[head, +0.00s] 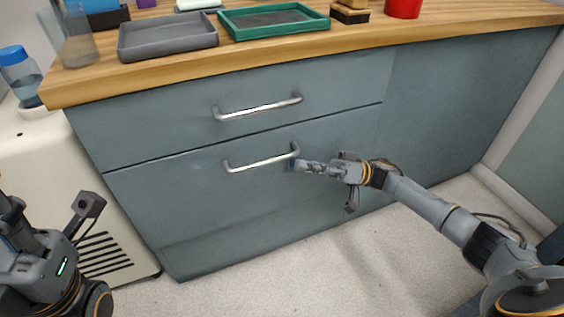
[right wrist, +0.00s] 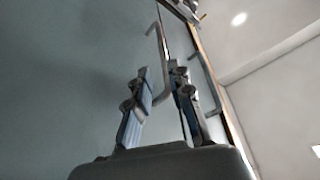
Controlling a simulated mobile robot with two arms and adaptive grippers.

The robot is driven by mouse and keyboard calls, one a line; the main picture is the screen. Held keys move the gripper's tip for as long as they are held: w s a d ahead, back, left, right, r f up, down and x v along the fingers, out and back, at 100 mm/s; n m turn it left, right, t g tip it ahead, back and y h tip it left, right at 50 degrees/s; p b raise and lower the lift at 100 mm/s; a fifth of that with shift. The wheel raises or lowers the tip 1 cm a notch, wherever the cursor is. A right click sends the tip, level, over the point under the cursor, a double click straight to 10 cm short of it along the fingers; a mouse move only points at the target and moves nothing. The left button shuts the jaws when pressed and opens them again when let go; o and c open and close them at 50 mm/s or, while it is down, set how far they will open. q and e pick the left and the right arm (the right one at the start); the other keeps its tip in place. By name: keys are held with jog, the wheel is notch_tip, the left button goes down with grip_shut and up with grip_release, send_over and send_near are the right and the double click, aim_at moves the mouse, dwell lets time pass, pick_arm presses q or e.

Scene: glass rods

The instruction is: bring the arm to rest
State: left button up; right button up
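My right gripper (head: 308,166) is at the right end of the lower drawer handle (head: 258,164), in front of the drawer face. In the right wrist view, the two fingers of the right gripper (right wrist: 160,85) stand apart with a gap between them. The silver handle (right wrist: 154,35) shows ahead of and partly between the fingertips. I cannot tell whether a finger touches it. My left arm (head: 45,262) is at the lower left of the head view, and its fingers are not clear there.
The lower drawer (head: 200,205) and upper drawer (head: 170,130) look closed. The upper handle (head: 258,108) is just above. The wooden countertop (head: 190,68) carries a grey tray (head: 168,38), a green tray (head: 275,30) and a red cup (head: 403,7). The floor (head: 300,270) in front is clear.

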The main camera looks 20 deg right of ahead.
jog(key=shift+v, duration=1.05)
jog(key=shift+a, duration=0.15)
